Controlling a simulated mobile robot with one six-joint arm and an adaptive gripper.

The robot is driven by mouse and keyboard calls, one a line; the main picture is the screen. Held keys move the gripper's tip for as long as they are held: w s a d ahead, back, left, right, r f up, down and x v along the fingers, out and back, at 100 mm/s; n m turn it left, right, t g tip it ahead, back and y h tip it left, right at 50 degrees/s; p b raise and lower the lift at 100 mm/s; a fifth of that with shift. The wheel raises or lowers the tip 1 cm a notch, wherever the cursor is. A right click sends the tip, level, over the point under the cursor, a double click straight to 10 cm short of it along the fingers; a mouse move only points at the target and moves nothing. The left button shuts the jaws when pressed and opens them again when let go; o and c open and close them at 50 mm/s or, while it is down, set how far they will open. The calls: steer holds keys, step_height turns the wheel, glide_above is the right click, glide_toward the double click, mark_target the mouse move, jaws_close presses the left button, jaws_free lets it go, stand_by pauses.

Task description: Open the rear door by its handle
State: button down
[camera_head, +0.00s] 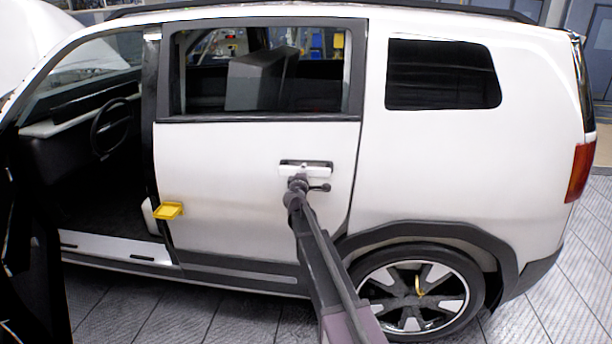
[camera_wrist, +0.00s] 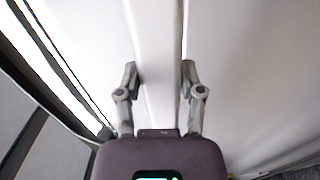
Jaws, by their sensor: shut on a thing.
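The white rear door (camera_head: 225,165) of the car sits in its frame and looks closed; I cannot tell whether there is a slight gap. Its white handle (camera_head: 313,172) lies across a dark recess near the door's right edge. My gripper (camera_head: 300,181) is at the handle and partly hides it. In the wrist view the handle (camera_wrist: 158,65) is a pale bar running between the two fingers of my gripper (camera_wrist: 159,75), which are shut on it. The fingertips are close to the door surface.
The front doorway is open, showing a steering wheel (camera_head: 112,128). A yellow piece (camera_head: 168,210) sticks out near the rear door's front edge. The rear wheel (camera_head: 415,292) is right of my arm. Grey tiled floor (camera_head: 560,300) lies free at right.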

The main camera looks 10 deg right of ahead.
steer(key=shift+s+a, duration=0.25)
steer(key=shift+s, duration=0.45)
stand_by(0.7)
steer(key=shift+s, duration=0.2)
steer(key=s, duration=0.1)
steer(key=s+a, duration=0.1)
steer(key=s+h, duration=0.1)
steer(key=shift+s+a+m, duration=0.25)
steer(key=shift+a+m, duration=0.15)
stand_by(0.4)
steer(key=shift+s, duration=0.1)
stand_by(0.4)
steer(key=shift+m+g+h, duration=0.4)
steer(key=shift+g+h, duration=0.1)
steer(key=shift+h, duration=0.2)
steer(key=shift+v, duration=2.15)
